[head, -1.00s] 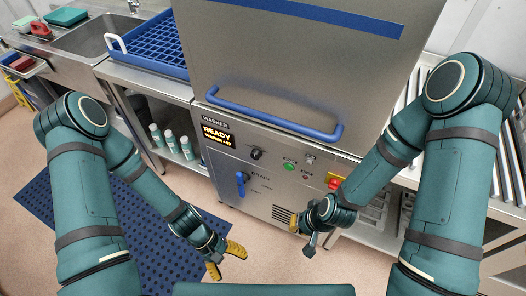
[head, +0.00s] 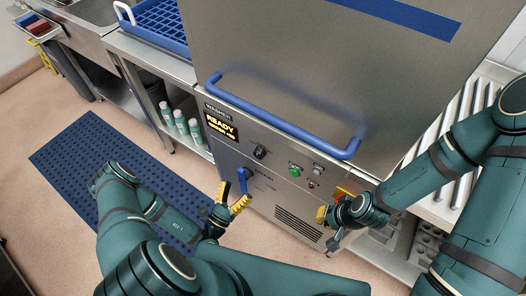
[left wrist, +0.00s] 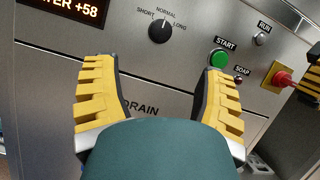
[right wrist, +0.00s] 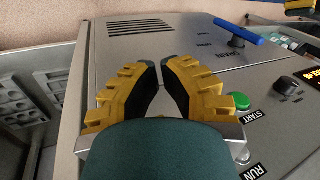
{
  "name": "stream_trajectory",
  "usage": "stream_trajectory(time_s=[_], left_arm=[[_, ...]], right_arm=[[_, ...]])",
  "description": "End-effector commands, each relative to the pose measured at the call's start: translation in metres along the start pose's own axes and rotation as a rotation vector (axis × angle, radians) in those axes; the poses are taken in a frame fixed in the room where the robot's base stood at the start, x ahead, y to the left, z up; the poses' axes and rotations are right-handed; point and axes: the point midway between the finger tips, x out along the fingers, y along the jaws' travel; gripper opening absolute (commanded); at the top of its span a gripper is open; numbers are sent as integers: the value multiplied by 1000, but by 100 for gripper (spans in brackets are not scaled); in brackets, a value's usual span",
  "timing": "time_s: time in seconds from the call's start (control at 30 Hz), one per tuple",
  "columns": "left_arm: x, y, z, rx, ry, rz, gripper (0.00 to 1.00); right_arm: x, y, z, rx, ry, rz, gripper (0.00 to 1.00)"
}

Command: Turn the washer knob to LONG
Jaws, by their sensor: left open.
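The washer knob (head: 260,152) is a small black dial on the washer's front panel, right of the lit READY display (head: 221,127). In the left wrist view the knob (left wrist: 159,31) sits beneath the labels SHORT, NORMAL and LONG; its white mark seems to point up towards NORMAL. My left gripper (head: 232,196) is open and empty, below the knob and in front of the drain area. In the left wrist view its fingers (left wrist: 162,70) stand apart below the knob, not touching it. My right gripper (head: 324,214) is at the panel's right side, its fingertips (right wrist: 158,64) nearly together with nothing between.
A blue drain handle (head: 243,178) is below the knob. A green START button (head: 295,171) and a red-and-yellow switch (head: 341,194) lie to its right. A long blue door handle (head: 285,118) juts out above. Bottles (head: 180,122) stand on the left shelf.

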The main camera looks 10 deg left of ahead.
Motion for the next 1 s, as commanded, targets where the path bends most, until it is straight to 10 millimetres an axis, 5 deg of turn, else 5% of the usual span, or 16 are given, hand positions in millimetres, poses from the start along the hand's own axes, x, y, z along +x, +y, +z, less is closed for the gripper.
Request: stream_trajectory(time_s=[0.7, 1.0], left_arm=[[119, -2, 1, -1, -2, -7, 71], [136, -2, 1, -2, -1, -6, 71]], right_arm=[[5, 2, -1, 0, 3, 0, 0], [6, 2, -1, 0, 3, 0, 0]])
